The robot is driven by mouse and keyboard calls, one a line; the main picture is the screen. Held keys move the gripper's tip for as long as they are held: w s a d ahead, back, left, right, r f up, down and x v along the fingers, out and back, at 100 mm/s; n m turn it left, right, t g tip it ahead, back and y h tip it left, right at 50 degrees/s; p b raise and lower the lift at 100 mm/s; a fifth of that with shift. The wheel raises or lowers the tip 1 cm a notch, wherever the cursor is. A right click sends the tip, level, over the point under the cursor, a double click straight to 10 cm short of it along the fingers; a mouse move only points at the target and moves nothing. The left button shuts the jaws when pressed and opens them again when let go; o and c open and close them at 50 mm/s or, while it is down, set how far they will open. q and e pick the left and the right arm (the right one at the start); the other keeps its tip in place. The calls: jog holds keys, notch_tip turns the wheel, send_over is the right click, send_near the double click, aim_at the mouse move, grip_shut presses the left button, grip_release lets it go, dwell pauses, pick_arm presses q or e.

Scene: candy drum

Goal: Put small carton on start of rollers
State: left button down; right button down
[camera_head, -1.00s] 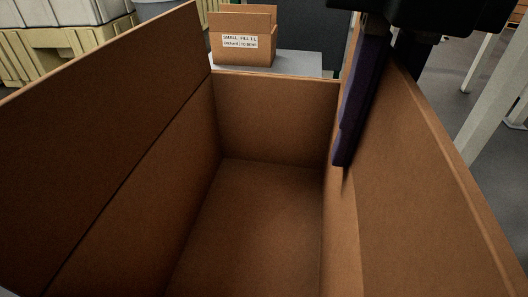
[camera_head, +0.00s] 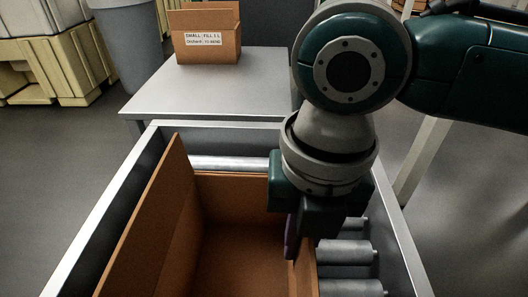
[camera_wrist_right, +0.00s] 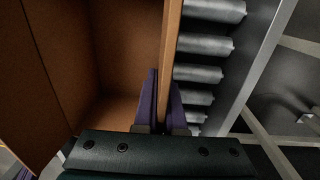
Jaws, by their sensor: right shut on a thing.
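An open brown carton (camera_head: 150,240) is between the side rails of the roller conveyor; it fills much of the right wrist view (camera_wrist_right: 128,45). My right gripper (camera_head: 292,236) is shut on its right wall, one purple finger inside and one outside, as the right wrist view shows (camera_wrist_right: 162,108). Rollers (camera_head: 345,252) show to the right of the carton and beyond its far end. I cannot tell whether its bottom rests on them. Another carton (camera_head: 210,45), with a label starting "SMALL", stands on a grey table (camera_head: 200,92) behind. My left gripper is out of view.
The conveyor's metal rails (camera_head: 100,215) run along both sides of the carton. A grey bin (camera_head: 128,45) and pale crates (camera_head: 45,50) stand at the back left. Floor is clear left of the conveyor.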

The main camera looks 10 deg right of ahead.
jog(key=shift+f, duration=0.2)
jog(key=c, duration=1)
grip_release()
jog(key=r+p, duration=0.2)
jog(key=r, duration=0.9)
jog(key=shift+d+r+p, duration=0.2)
jog(key=shift+p, duration=0.15)
jog(key=shift+r, duration=0.5)
